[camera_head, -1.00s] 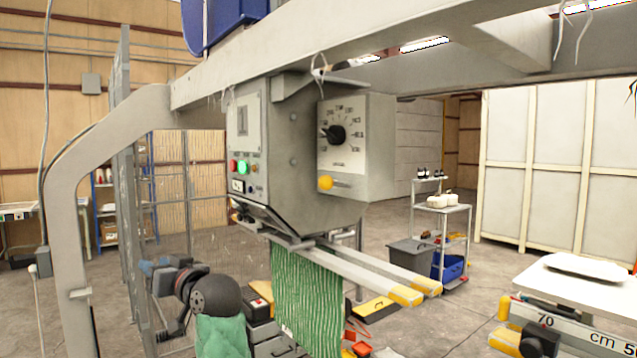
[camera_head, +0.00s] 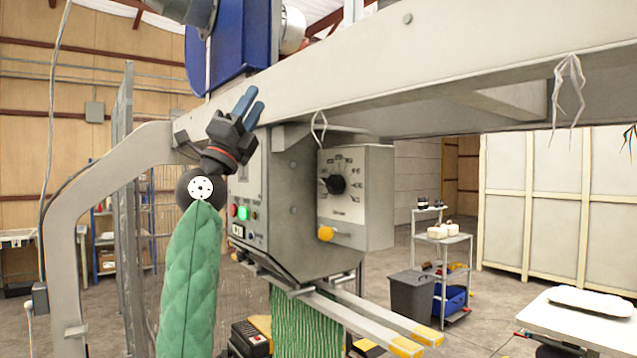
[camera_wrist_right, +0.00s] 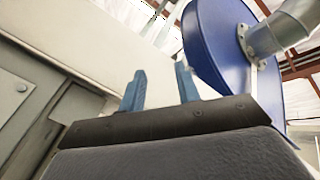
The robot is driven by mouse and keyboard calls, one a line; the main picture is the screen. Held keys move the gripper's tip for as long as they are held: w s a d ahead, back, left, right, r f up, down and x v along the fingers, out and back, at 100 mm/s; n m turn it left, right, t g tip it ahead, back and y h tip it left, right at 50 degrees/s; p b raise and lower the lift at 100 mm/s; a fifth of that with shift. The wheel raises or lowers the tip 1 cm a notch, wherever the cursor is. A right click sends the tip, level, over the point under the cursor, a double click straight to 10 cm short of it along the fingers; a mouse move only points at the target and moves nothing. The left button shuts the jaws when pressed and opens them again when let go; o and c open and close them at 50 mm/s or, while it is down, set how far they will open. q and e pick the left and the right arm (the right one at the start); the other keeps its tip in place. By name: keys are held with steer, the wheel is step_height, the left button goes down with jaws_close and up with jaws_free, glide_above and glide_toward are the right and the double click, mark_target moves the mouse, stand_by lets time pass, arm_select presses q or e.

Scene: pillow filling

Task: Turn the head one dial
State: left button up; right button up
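The dial (camera_head: 335,184) is a black round knob with a pointer on a pale scale plate, on the front of the grey head box (camera_head: 375,215) under the beam. My right gripper (camera_head: 247,107) is raised to the left of the dial and higher than it, clear of the dial, with its blue fingers pointing up. The same blue fingers show apart and empty in the right wrist view (camera_wrist_right: 160,90); the dial is not seen there. My left gripper is not in view.
A yellow-knobbed lever (camera_head: 326,233) sits below the dial. A side panel (camera_head: 246,212) has a lit green button. The overhead beam (camera_head: 360,80) and blue housing (camera_head: 235,45) are close to my right gripper. Yellow-tipped bars (camera_head: 375,320) stick out below.

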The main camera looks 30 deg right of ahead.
steer(key=d+f+m+g+y, duration=0.2)
steer(key=d+f+g+y, duration=0.2)
steer(key=d+f+y, duration=0.25)
steer(key=n+y, duration=0.1)
steer(key=y, duration=0.4)
glide_toward(325, 185)
steer(key=shift+g+h, duration=0.25)
steer(key=shift+g, duration=0.25)
steer(key=d+p, duration=0.1)
steer(key=d, duration=0.1)
steer(key=d+p, duration=0.2)
steer(key=w+d+p, duration=0.1)
steer(key=d, duration=0.1)
steer(key=shift+d+r, duration=0.1)
steer(key=shift+d, duration=0.2)
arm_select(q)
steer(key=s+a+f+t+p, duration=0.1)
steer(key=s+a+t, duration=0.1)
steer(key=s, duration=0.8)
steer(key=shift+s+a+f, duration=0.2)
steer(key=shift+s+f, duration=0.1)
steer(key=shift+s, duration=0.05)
arm_select(e)
steer(key=shift+w+d+n, duration=0.1)
steer(key=shift+d+n, duration=0.2)
steer(key=shift+d, duration=0.45)
